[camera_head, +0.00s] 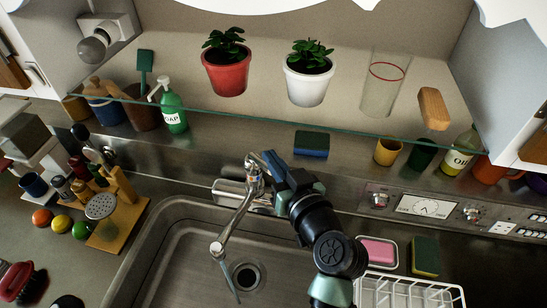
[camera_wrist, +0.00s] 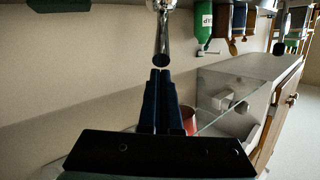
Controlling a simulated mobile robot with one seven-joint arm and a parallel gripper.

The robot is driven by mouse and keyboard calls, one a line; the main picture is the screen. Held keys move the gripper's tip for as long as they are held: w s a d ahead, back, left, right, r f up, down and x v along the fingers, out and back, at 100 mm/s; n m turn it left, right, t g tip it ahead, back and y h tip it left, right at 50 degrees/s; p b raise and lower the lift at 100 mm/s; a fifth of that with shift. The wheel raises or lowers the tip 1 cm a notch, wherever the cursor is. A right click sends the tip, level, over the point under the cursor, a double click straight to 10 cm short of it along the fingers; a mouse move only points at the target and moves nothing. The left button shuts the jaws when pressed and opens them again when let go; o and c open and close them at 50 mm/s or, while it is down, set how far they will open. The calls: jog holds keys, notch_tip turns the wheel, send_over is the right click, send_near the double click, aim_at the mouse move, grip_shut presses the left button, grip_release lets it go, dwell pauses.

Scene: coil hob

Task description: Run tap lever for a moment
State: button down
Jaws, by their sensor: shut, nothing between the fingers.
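The chrome tap (camera_head: 236,218) stands at the back edge of the steel sink (camera_head: 185,240), its spout reaching forward over the basin. A thin bluish stream (camera_head: 230,277) shows below the spout's end, above the drain side of the basin. My gripper (camera_head: 268,157) is at the top of the tap, right beside its body. In the wrist view my gripper (camera_wrist: 160,72) is shut and empty. A chrome lever with a dark tip (camera_wrist: 161,45) lies straight ahead of the fingertips, touching or very close. In the head view my gripper partly hides the lever.
A glass shelf above the sink holds a red pot (camera_head: 226,73), a white pot (camera_head: 308,82) and a glass vase (camera_head: 383,85). A soap bottle (camera_head: 173,110) and a blue sponge (camera_head: 311,144) stand behind the tap. A white rack (camera_head: 410,292) is at the right.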

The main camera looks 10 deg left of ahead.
jog(key=shift+s+d+f, duration=0.1)
jog(key=shift+s+f, duration=0.1)
jog(key=shift+f, duration=0.2)
jog(key=f+b, duration=0.1)
jog(key=b, duration=0.2)
jog(key=shift+s+d+f, duration=0.1)
jog(key=shift+d+f, duration=0.05)
jog(key=f+t+y+b, duration=0.1)
jog(key=b, duration=0.5)
jog(key=s+d+f+t+y+b, duration=0.1)
jog(key=b, duration=0.6)
jog(key=shift+s+f+t, duration=0.1)
jog(key=shift+f+t, duration=0.1)
jog(key=shift+t, duration=0.1)
jog(key=shift+b, duration=0.55)
jog(key=shift+r, duration=0.1)
